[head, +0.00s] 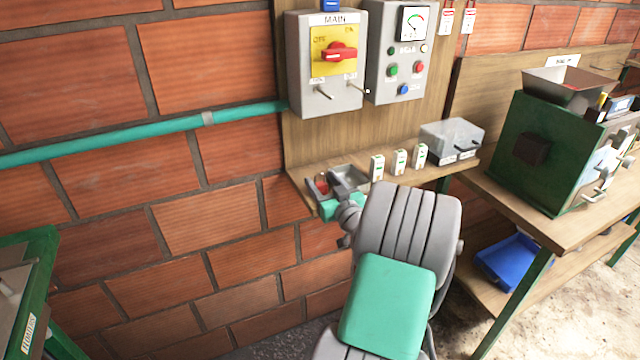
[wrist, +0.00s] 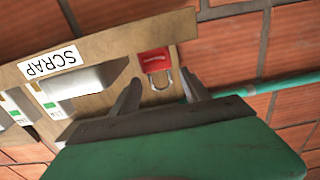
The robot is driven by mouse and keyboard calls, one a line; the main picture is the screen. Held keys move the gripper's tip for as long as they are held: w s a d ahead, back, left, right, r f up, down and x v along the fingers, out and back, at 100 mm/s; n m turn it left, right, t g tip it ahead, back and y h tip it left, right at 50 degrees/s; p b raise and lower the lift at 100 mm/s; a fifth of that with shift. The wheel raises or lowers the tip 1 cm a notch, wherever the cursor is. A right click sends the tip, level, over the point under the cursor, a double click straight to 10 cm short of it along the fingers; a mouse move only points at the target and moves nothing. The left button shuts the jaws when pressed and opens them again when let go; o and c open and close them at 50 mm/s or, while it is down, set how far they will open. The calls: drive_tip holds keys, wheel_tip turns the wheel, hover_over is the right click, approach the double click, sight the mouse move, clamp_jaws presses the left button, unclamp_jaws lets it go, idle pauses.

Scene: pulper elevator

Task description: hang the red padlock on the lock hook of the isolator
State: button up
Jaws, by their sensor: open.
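The red padlock (wrist: 154,61) lies near the end of the wooden shelf, its metal shackle toward my gripper in the wrist view. In the head view a small red patch of it (head: 321,185) shows beside my gripper (head: 336,182). In the wrist view my gripper (wrist: 162,82) is open, its two fingers on either side of the shackle, with nothing held; contact cannot be told. The isolator (head: 327,62) is a grey box marked MAIN with a yellow plate and red handle. Small pegs stick out at its lower front; the lock hook (head: 325,94) seems to be one of them.
A grey tray (wrist: 95,82) sits beside the padlock, near a SCRAP label (wrist: 49,62).

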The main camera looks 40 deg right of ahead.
drive_tip(key=shift+x, duration=1.05)
clamp_jaws()
